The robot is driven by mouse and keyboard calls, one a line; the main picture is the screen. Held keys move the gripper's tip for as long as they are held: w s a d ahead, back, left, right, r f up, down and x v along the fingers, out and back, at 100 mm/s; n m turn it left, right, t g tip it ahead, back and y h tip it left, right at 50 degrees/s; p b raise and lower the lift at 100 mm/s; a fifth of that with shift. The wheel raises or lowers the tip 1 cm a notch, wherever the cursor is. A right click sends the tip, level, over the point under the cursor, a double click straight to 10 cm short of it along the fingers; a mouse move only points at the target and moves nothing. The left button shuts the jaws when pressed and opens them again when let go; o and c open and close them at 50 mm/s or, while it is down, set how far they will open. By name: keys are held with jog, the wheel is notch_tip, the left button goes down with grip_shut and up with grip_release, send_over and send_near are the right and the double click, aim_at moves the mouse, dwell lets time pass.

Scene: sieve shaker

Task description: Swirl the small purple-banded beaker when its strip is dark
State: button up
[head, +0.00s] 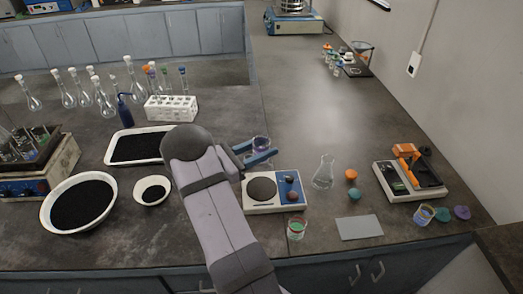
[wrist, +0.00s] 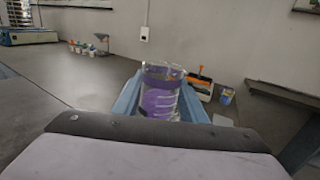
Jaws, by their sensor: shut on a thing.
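The small purple-banded beaker (head: 261,144) is clear, with purple around its side. My gripper (head: 258,157) has blue fingers shut on it, one on each side, and holds it above the bench, just behind the white and blue hotplate (head: 290,205). In the wrist view, the beaker (wrist: 160,92) stands about upright between the fingers, with a purple band below its rim and a larger purple area lower down. Its bottom is hidden behind my wrist. I cannot make out a strip or whether it is dark.
A clear flask (head: 323,172) and orange and teal caps stand right of the hotplate. A green-banded beaker (head: 297,229) and a grey plate (head: 359,227) are in front. An orange-topped device (head: 408,178) is at right. The bench behind the flask is clear.

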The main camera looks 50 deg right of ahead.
jog(key=shift+w+d, duration=0.1)
jog(key=shift+d, duration=0.15)
jog(key=shift+r+p, duration=1.85)
jog(key=shift+r, duration=0.7)
jog(key=shift+w+a, duration=0.1)
